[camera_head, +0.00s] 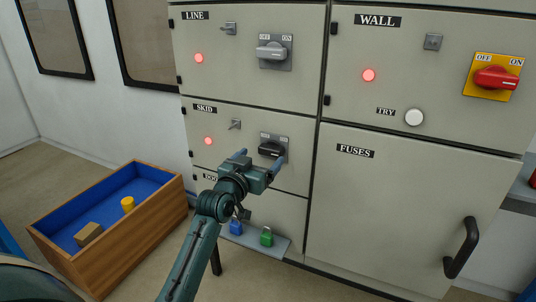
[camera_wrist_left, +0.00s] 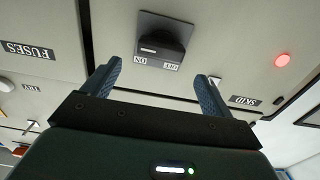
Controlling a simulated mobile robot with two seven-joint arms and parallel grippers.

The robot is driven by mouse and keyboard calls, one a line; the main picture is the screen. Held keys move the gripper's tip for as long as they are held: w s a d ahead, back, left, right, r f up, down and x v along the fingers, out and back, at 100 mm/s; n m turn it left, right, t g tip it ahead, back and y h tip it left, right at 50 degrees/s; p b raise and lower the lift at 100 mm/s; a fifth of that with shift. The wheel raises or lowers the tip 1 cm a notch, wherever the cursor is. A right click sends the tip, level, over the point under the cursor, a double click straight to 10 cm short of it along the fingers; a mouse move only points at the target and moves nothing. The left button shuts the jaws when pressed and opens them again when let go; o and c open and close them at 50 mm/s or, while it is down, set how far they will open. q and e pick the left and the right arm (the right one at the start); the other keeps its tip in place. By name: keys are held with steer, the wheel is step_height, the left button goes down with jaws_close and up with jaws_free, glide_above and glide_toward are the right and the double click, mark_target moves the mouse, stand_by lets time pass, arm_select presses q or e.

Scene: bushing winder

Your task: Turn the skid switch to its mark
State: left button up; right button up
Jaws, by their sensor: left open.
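The skid switch (camera_head: 271,149) is a dark knob on a grey plate with OFF and ON labels, on the SKID panel. In the left wrist view, the switch (camera_wrist_left: 162,47) appears upside down, with a pale mark on the knob towards its ON side. My left gripper (camera_head: 260,160) is open in front of the switch; its blue fingers stand to either side and partly cover the switch area. In the wrist view, the gripper (camera_wrist_left: 157,85) is empty, and the knob lies beyond the fingertips. My right gripper is not in view.
A red lamp (camera_head: 208,141) glows on the SKID panel. The LINE switch (camera_head: 271,51) sits above, and the red WALL switch (camera_head: 496,79) at right. Blue (camera_head: 236,227) and green (camera_head: 266,237) padlocks are on a low shelf. A wooden crate (camera_head: 140,236) stands at left.

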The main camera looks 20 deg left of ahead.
mark_target(268, 149)
arm_select(q)
steer(key=shift+w+b, duration=0.45)
steer(key=shift+w, duration=2.25)
steer(key=shift+c, duration=0.5)
steer(key=c, duration=0.9)
